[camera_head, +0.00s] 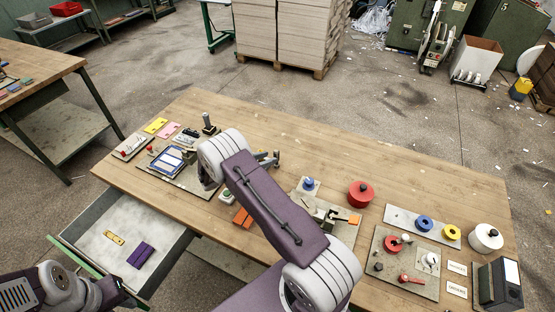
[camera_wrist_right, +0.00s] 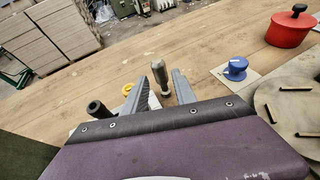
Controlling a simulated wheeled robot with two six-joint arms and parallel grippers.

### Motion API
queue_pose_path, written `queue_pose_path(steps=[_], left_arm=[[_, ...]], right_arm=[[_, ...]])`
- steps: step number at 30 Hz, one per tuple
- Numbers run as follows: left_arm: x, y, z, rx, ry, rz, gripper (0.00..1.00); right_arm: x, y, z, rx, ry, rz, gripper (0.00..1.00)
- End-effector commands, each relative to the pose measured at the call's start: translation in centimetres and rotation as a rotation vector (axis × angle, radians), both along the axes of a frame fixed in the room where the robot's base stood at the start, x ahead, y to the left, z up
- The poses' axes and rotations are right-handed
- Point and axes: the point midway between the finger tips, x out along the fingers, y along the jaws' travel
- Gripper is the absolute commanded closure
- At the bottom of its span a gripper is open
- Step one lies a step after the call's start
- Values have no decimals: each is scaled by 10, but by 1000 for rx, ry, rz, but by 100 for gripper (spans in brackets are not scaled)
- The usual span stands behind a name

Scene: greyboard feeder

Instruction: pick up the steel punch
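The steel punch (camera_wrist_right: 158,72) shows in the right wrist view as a grey metal cylinder with a thicker top and a narrower lower end. It stands roughly upright above the wooden table, between the two fingers as seen from the wrist. My right gripper (camera_wrist_right: 160,92) is open, with a gap visible on both sides of the punch. In the head view the right gripper (camera_head: 267,158) is over the middle of the table, partly hidden by my own arm, and I cannot clearly make out the punch there. My left arm shows at the lower left, but its gripper is not visible.
A red pot (camera_head: 360,195) and a blue knob (camera_head: 309,184) stand right of my right arm. A board (camera_head: 385,285) with several parts lies farther right. A black handle (camera_head: 208,124) stands at the left. An open drawer (camera_head: 95,258) juts out at the front left.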

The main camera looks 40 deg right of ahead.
Motion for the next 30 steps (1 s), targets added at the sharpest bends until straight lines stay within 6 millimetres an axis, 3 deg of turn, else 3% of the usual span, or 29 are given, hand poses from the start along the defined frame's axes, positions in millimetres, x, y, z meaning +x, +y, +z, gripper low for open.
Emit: queue_pose_path(steps=[5, 13, 21, 24, 25, 30], left_arm=[[0, 0, 4, 0, 0, 0, 67], [0, 0, 15, 0, 0, 0, 67], [0, 0, 14, 0, 0, 0, 67], [0, 0, 14, 0, 0, 0, 67], [0, 0, 14, 0, 0, 0, 67], [0, 0, 14, 0, 0, 0, 67]], right_arm=[[1, -12, -5, 0, 0, 0, 67], [4, -51, -24, 0, 1, -2, 67], [6, -56, -28, 0, 0, 2, 67], [6, -55, -27, 0, 0, 2, 95], [6, -55, -27, 0, -1, 2, 100], [6, -55, -27, -1, -1, 2, 100]])
